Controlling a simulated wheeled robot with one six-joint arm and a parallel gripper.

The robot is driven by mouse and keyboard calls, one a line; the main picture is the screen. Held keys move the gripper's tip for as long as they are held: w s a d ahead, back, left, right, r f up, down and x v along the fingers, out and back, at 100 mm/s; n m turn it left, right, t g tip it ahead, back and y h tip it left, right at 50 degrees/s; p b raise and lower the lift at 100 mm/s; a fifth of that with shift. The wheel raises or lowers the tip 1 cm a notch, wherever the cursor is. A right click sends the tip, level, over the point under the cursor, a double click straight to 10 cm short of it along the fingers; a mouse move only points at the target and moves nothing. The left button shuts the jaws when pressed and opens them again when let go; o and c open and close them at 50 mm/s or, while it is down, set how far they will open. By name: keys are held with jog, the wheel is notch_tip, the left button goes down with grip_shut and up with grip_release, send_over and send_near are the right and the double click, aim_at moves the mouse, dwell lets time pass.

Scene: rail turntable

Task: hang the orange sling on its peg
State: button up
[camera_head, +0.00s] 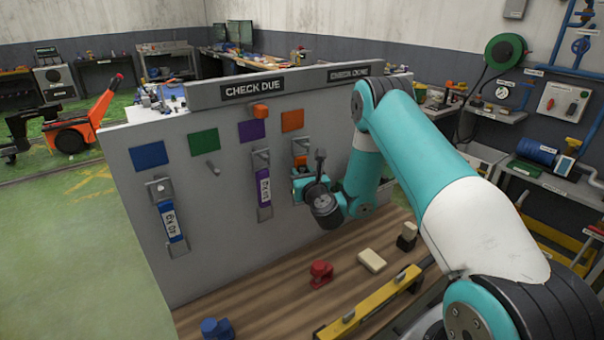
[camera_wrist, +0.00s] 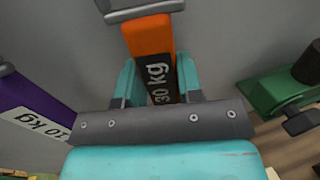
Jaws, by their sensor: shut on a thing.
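The orange sling (camera_wrist: 150,40), labelled 30 kg, sits between the fingers of my gripper (camera_wrist: 157,82) in the wrist view, with a grey metal end (camera_wrist: 140,11) above it. In the head view my gripper (camera_head: 303,187) is shut on it close to the panel, below the orange square (camera_head: 292,121). Only a bit of the orange sling (camera_head: 300,161) shows there; my gripper and wrist hide the rest. Its grey upper end lies at the panel under that square. I cannot tell whether it is on a peg or just in front of one.
The purple sling (camera_head: 264,188) and blue sling (camera_head: 171,222) hang to the left on the grey panel (camera_head: 235,240). The peg (camera_head: 212,168) under the green square is bare. A red item (camera_head: 320,273), a cream block (camera_head: 372,261) and a yellow level (camera_head: 370,303) lie on the bench.

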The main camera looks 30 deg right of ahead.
dwell(0.3)
jog(key=o, duration=1)
jog(key=shift+f, duration=0.1)
